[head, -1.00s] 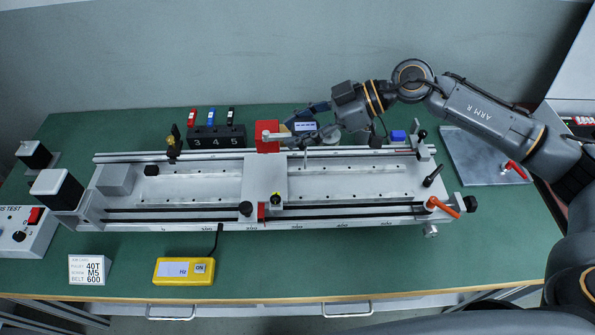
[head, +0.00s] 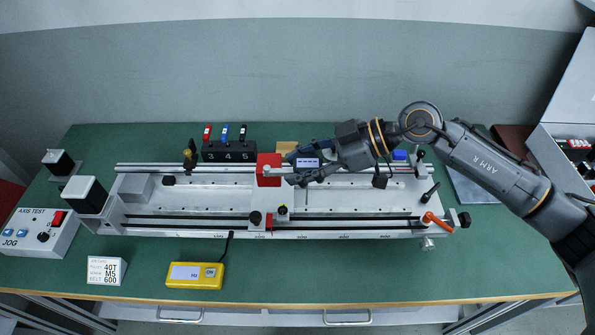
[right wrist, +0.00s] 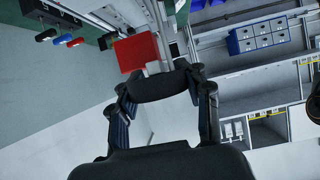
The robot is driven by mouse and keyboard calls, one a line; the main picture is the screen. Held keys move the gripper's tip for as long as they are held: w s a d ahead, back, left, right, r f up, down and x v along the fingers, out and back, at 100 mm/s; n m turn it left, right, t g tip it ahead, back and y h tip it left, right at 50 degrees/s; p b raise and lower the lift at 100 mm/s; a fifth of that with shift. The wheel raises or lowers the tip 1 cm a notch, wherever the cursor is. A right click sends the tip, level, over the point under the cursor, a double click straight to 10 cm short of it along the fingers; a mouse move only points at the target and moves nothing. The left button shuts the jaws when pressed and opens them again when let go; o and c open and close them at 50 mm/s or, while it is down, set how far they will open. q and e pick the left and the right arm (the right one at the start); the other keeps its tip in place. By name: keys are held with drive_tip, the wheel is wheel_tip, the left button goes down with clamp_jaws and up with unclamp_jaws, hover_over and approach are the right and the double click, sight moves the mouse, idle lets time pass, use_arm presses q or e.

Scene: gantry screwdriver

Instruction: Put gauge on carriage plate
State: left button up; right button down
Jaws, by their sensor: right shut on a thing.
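In the right wrist view the red block (right wrist: 137,53) shows just past the fingers (right wrist: 160,87). My left gripper is not in view.
A rail gantry (head: 345,202) runs across the green bench. A black stand (head: 229,151) marked 3 4 5 with coloured tools is behind it. An orange lever (head: 436,219) stands at its right end. A yellow meter (head: 194,275) lies in front, cabled to the gantry.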

drive_tip(key=w+f, duration=0.5)
drive_tip(key=f, duration=0.4)
drive_tip(key=shift+w+p, duration=0.35)
drive_tip(key=shift+p, duration=0.1)
drive_tip(key=shift+a+f, duration=0.15)
drive_tip(key=c, duration=0.6)
unclamp_jaws()
drive_tip(key=shift+f, duration=0.15)
drive_tip(key=shift+c, duration=0.2)
drive_tip(key=b+v, duration=0.2)
drive_tip(key=v, duration=1)
drive_tip(key=shift+s, duration=0.1)
